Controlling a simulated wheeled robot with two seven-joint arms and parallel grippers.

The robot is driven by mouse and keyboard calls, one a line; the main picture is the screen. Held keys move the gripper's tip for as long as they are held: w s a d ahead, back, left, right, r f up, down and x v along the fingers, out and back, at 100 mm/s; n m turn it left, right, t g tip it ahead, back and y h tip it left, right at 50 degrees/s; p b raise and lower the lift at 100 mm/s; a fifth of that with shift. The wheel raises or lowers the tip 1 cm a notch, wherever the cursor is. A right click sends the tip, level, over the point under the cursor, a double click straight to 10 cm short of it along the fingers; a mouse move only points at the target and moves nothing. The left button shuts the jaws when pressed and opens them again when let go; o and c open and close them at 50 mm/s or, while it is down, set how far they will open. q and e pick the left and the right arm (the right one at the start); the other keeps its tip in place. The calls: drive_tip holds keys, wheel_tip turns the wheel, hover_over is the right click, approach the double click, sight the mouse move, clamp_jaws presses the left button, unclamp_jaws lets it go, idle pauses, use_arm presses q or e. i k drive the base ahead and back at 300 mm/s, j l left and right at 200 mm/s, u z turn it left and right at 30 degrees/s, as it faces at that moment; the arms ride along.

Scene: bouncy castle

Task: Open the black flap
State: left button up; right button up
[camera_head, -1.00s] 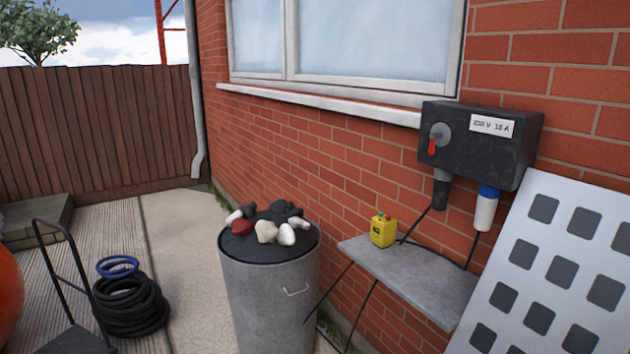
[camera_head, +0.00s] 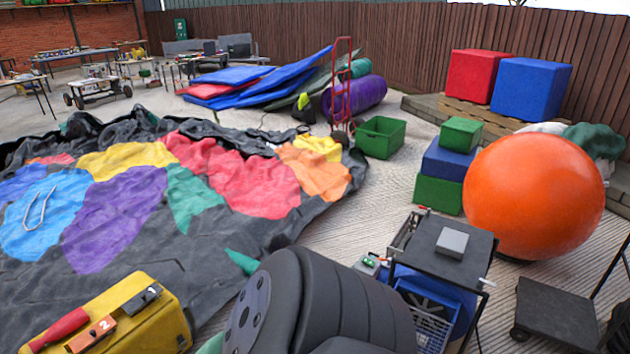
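I cannot pick out a distinct black flap in this view. A deflated bouncy castle (camera_head: 225,232) lies spread and crumpled on the ground at the left, with black fabric around coloured patches. A black rounded body with a bolted round end and ribbed side fills the bottom middle; I cannot tell if it is part of my own arm. Neither of my grippers shows.
A yellow case (camera_head: 150,305) with tools on top is at the bottom left. A dark-topped cart (camera_head: 425,245), an orange ball (camera_head: 535,195) and stacked boxes (camera_head: 437,195) stand at the right. Striped paving (camera_head: 390,215) is clear between the castle and boxes.

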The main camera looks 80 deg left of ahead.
sight(136, 302)
drive_tip(key=u, duration=3.95)
drive_tip(key=i+j, duration=0.1)
drive_tip(key=i, duration=0.25)
drive_tip(key=i+l+z, duration=0.15)
drive_tip(key=i+z, duration=0.2)
drive_tip(key=i, duration=0.35)
